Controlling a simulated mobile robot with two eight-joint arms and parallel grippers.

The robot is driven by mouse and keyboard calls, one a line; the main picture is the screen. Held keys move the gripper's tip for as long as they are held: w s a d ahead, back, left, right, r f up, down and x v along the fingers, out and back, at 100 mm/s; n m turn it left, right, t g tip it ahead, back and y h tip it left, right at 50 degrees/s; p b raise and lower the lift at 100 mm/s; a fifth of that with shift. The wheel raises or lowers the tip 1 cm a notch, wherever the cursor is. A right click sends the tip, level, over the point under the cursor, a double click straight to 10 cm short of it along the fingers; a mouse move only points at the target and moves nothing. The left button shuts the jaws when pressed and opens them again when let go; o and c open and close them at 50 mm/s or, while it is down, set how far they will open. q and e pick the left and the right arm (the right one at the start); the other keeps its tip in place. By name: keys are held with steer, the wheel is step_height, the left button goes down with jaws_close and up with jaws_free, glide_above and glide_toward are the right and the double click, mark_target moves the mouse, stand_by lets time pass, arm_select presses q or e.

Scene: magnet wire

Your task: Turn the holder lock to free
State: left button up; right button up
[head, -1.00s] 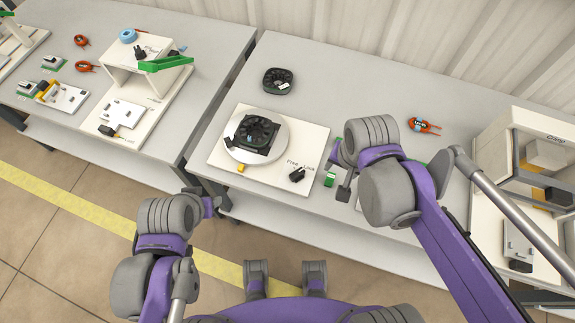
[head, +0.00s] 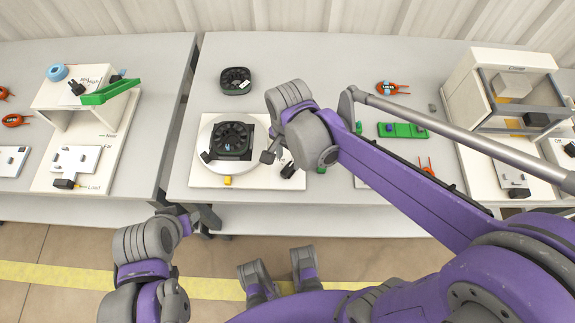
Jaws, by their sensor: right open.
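The holder is a white board (head: 202,178) with a round white turntable (head: 208,128) that carries a black fan (head: 232,139). The holder lock is a small black knob (head: 289,170) near the board's front right corner. My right arm covers part of the area around it, and the Free and Lock labels are not readable now, so its setting is unclear. My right gripper (head: 270,153) is open above the board, just left of and behind the knob in the picture, with no visible contact. My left gripper (head: 187,222) hangs in front of the table; its jaws are unclear.
A second black fan (head: 235,80) lies behind the board. A yellow block (head: 227,181) sits at the board's front. A green strip (head: 403,130) and orange-handled tools (head: 391,88) lie right. A white crimp station (head: 480,80) stands far right.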

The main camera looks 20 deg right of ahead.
mark_target(288, 168)
step_height(288, 168, down, 6)
steer(key=shift+r+b, duration=0.15)
steer(key=shift+b, duration=0.3)
jaws_close()
